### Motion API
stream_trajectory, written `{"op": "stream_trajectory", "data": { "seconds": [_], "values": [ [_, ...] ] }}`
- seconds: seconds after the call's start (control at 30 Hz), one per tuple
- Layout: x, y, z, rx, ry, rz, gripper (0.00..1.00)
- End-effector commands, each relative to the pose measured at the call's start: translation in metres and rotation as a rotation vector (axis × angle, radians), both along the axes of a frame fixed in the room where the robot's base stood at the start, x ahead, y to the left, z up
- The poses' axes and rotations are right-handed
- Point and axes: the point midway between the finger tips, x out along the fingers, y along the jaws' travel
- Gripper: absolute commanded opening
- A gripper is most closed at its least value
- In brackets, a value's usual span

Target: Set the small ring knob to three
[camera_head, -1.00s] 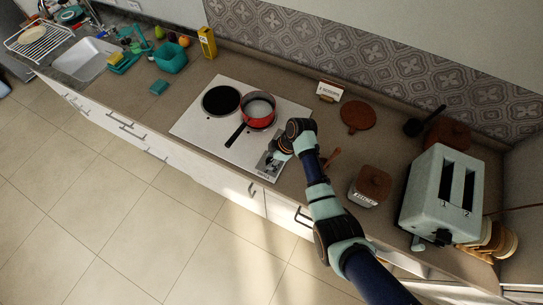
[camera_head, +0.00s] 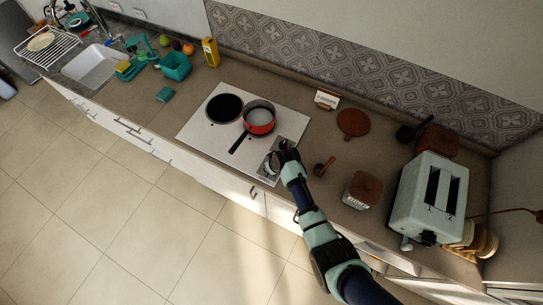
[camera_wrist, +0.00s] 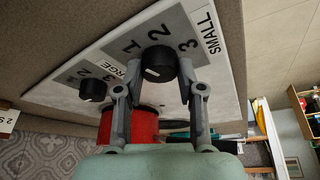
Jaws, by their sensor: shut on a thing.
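The small ring knob (camera_wrist: 160,64) is a dark round knob on a grey panel (camera_wrist: 178,22) marked 1, 2, 3 and SMALL in the wrist view. A pale mark shows at the lower left of its face; I cannot tell which number it is set to. My gripper (camera_wrist: 158,68) is shut on this knob, one finger on each side. A second dark knob (camera_wrist: 93,90), by the LARGE label, stands apart at the left. In the head view my gripper (camera_head: 279,158) is at the hob's right end and hides much of the knob panel.
A red pot (camera_head: 261,118) stands on the white hob (camera_head: 205,137), its dark handle toward the front edge, near my gripper. A black burner (camera_head: 224,108) is bare. A brown scoop (camera_head: 322,168), a lidded jar (camera_head: 362,190) and a toaster (camera_head: 432,195) stand to the right.

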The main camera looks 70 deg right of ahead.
Motion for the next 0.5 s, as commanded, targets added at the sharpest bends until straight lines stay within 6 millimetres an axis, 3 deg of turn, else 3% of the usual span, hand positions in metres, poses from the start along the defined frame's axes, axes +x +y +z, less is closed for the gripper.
{"op": "stream_trajectory", "data": {
  "seconds": [0.5],
  "values": [
    [0.0026, 0.0019, -0.0008, -0.001, 0.0, -0.486, 0.03]
  ]
}}
